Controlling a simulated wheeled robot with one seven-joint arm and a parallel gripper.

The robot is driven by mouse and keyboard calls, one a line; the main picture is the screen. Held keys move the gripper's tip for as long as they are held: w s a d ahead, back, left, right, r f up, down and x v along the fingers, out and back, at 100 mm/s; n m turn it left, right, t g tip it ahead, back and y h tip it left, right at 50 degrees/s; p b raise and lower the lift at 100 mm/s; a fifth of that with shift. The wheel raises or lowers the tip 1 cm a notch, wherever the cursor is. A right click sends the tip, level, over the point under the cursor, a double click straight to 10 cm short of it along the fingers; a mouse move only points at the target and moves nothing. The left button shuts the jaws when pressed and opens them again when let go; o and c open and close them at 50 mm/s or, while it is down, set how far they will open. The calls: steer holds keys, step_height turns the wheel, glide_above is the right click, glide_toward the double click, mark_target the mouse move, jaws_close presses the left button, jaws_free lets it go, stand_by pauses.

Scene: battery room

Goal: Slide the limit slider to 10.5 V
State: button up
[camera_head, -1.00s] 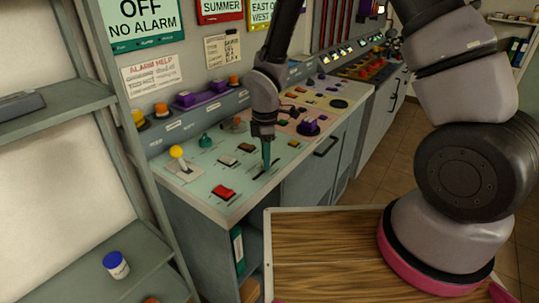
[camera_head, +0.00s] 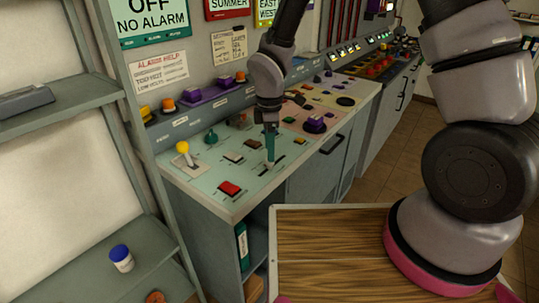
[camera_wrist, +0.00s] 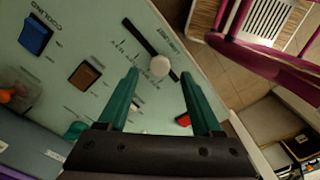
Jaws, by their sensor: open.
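The limit slider is a dark slot with a pale round knob (camera_wrist: 159,66) on the light green panel. In the wrist view the knob sits toward the lower right end of the slot (camera_wrist: 140,36). The small scale marks beside the slot are too fine to read. My gripper (camera_wrist: 160,74) is open, with its teal fingers on either side of the knob in the picture. I cannot tell whether either finger touches it. In the head view my gripper (camera_head: 270,160) points down over the slider near the panel's front edge.
On the panel around the slider are a red rocker switch (camera_head: 230,188), a brown switch (camera_head: 233,157), a yellow-topped lever (camera_head: 183,149) and a teal knob (camera_head: 211,137). A purple knob (camera_head: 315,124) stands to the right. A wooden-topped surface (camera_head: 330,250) lies in front of the console.

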step_height(320, 180, up, 8)
steer(key=shift+f, duration=0.25)
steer(key=w+d+r+m+t, duration=0.2)
steer(key=d+r+m, duration=0.4)
steer(key=d+r, duration=0.3)
steer(key=s+d+r+m+t+y, duration=0.1)
steer(key=s+d+r+m+t, duration=0.1)
steer(key=s+d+r+m, duration=0.4)
steer(key=s+d+r+m+t+y, duration=0.1)
steer(key=s+d+r+m+t, duration=0.2)
steer(key=s+d+r+m, duration=0.3)
steer(key=d+r+m, duration=0.3)
steer(key=r+m, duration=0.2)
steer(key=r, duration=0.1)
steer(key=shift+d+r+m, duration=0.15)
steer(key=shift+d+m, duration=0.15)
